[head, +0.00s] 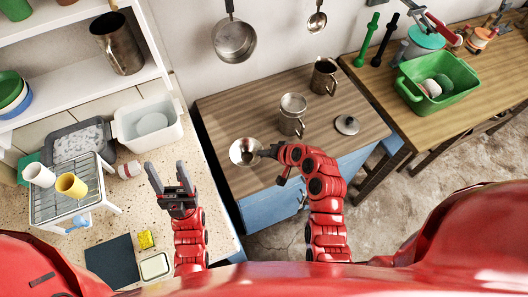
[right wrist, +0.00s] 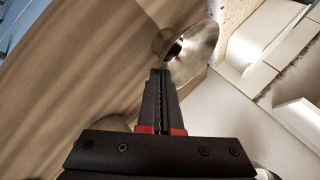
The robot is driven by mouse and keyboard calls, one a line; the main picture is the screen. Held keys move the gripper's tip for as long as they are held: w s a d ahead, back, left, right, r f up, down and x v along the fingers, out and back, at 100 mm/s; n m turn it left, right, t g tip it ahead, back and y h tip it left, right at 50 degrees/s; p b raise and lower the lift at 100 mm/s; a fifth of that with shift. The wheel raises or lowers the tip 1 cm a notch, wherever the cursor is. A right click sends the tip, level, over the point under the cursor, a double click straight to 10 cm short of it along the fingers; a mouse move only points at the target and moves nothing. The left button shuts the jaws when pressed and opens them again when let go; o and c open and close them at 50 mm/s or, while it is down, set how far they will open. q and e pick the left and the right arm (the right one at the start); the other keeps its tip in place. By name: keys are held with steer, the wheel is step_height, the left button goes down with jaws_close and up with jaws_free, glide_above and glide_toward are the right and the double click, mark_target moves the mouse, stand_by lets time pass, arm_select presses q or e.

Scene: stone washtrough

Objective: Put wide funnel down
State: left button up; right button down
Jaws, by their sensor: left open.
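The wide funnel (head: 241,146) is a shiny metal cone, seen from above near the left edge of the wooden cabinet top (head: 235,113). My right gripper (head: 268,152) is at the funnel's right side in the head view. In the right wrist view its fingers (right wrist: 163,75) are nearly together, shut on the near side of the funnel (right wrist: 199,43). I cannot tell whether the funnel touches the wood. My left gripper (head: 168,175) is open and empty above the pale counter at left.
A white rack with cups (head: 68,185) and a white basin (head: 148,122) stand at left. The wood in front of the canister is clear.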

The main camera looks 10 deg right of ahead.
steer(key=shift+f, duration=0.25)
steer(key=c, duration=1.1)
jaws_free()
steer(key=shift+r, duration=0.1)
